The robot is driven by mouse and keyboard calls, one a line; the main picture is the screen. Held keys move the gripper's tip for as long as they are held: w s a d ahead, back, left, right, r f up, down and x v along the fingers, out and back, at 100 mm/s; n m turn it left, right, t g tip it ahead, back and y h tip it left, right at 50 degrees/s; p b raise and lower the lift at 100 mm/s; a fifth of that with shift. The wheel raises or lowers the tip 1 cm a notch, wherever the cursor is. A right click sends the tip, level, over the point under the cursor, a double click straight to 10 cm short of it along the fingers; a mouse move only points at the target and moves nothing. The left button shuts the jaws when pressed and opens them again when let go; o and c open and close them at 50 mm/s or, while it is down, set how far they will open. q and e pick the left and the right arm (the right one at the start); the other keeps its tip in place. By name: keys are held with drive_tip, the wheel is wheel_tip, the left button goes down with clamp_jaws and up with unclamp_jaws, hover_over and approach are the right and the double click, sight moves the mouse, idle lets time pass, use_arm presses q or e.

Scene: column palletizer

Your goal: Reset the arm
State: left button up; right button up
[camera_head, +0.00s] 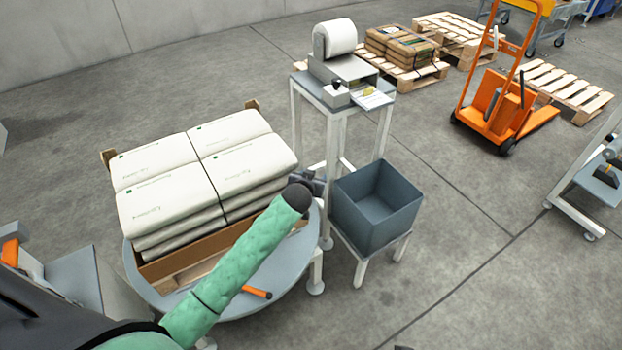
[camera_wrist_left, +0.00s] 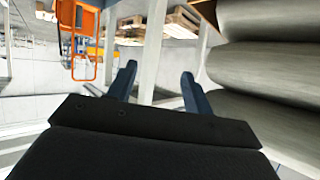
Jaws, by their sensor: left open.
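My left arm, in a green sleeve, reaches from the bottom left of the head view across the front of the loaded round table. Its gripper (camera_head: 312,181) is mostly hidden behind the dark wrist, beside the right edge of the sack stack. In the left wrist view the gripper (camera_wrist_left: 159,72) has its two blue-grey fingers spread apart with nothing between them. My right gripper is not in view.
The grey round table (camera_head: 290,262) carries the stack and an orange-handled tool (camera_head: 257,292). Right of the gripper are a label printer stand (camera_head: 386,90) and an empty grey bin (camera_head: 356,215). An orange pallet truck (camera_head: 495,105) and pallets stand farther back.

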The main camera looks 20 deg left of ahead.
use_arm(q)
drive_tip(key=shift+s+f, duration=0.3)
idle(0.4)
drive_tip(key=s+d+f+g+h, duration=0.1)
drive_tip(key=s+d+f+g, duration=0.2)
drive_tip(key=s, duration=0.8)
drive_tip(key=s+d+f+g, duration=0.2)
drive_tip(key=s+d+f, duration=0.15)
drive_tip(key=s, duration=0.65)
drive_tip(key=s+d+r+m+g, duration=0.1)
drive_tip(key=s+d+g, duration=0.1)
drive_tip(key=s, duration=1)
drive_tip(key=s+d+r+m+g+h, duration=0.1)
drive_tip(key=s+d+g, duration=0.1)
drive_tip(key=s, duration=1.1)
drive_tip(key=shift+d+r+g+h, duration=0.3)
drive_tip(key=shift+d+r+g, duration=0.1)
drive_tip(key=shift+g, duration=0.4)
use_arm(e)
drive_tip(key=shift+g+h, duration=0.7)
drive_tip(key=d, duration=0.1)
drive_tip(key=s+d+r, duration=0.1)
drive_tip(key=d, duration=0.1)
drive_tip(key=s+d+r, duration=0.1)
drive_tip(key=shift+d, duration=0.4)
